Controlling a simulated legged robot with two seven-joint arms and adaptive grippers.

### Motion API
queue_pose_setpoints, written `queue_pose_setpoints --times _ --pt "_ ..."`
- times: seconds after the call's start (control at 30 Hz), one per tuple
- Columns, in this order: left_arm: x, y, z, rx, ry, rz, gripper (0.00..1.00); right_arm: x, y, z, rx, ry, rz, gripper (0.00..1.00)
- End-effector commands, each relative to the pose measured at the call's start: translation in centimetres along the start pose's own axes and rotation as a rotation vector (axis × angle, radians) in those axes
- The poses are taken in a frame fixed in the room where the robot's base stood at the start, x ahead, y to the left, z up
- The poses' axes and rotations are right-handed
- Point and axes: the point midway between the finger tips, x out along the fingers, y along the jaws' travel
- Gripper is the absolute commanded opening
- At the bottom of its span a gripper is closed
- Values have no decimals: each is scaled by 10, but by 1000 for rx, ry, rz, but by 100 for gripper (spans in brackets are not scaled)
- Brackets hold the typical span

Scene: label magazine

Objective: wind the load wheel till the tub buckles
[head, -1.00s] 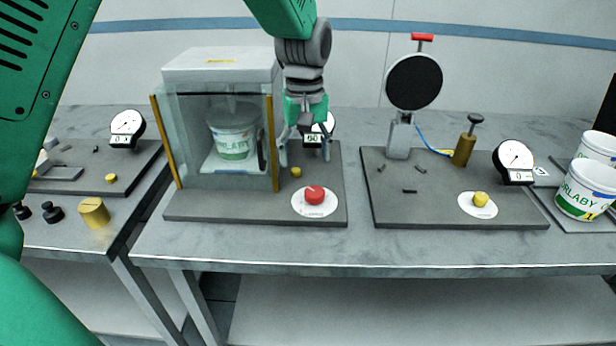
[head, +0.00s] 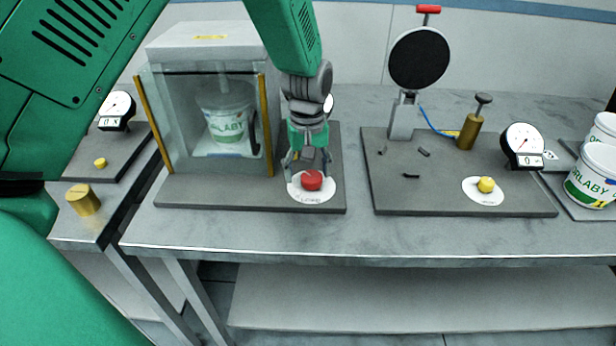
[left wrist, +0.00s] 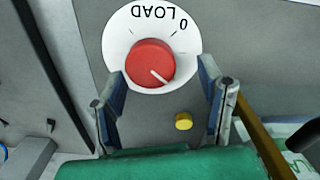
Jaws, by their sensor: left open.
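The red load wheel (head: 312,180) sits on a white dial marked LOAD at the front right of the press base. It also shows in the left wrist view (left wrist: 151,63), with a white pointer line. My left gripper (head: 309,166) is open, right behind and above the wheel. In the left wrist view its fingers (left wrist: 160,85) stand apart, one to each side of the wheel's near edge, not closed on it. The tub (head: 226,125), white with green lettering, stands upright inside the clear guard box (head: 165,130) and looks unbuckled. My right gripper is not in view.
A yellow knob (left wrist: 183,121) sits close to the wheel. To the right is a base with a round black disc (head: 420,60), a brass plunger (head: 470,130), a dial gauge (head: 523,145) and a yellow knob (head: 486,184). White tubs (head: 590,178) stand at the far right.

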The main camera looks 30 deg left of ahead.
Motion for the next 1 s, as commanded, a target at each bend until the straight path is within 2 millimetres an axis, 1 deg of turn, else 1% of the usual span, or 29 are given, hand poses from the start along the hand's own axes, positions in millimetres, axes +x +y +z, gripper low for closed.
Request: queue_pose_setpoints --times 0.03,0.2,0.5,0.57,0.6,0.63,0.67,1.0 --pt "6 2 2 2 1 -2 61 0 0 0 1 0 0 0" --pt "18 2 2 2 2 -2 61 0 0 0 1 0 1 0" --pt "21 -2 -3 1 -2 3 61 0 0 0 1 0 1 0" --pt "21 -2 -3 0 -2 4 40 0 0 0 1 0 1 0" --pt "21 -2 -3 0 -3 4 26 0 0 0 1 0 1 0" --pt "21 -2 -3 0 -2 4 16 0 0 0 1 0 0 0" --pt "21 -2 -3 0 -2 3 12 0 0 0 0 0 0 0" --pt "20 -1 -2 19 1 -1 12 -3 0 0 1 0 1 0"
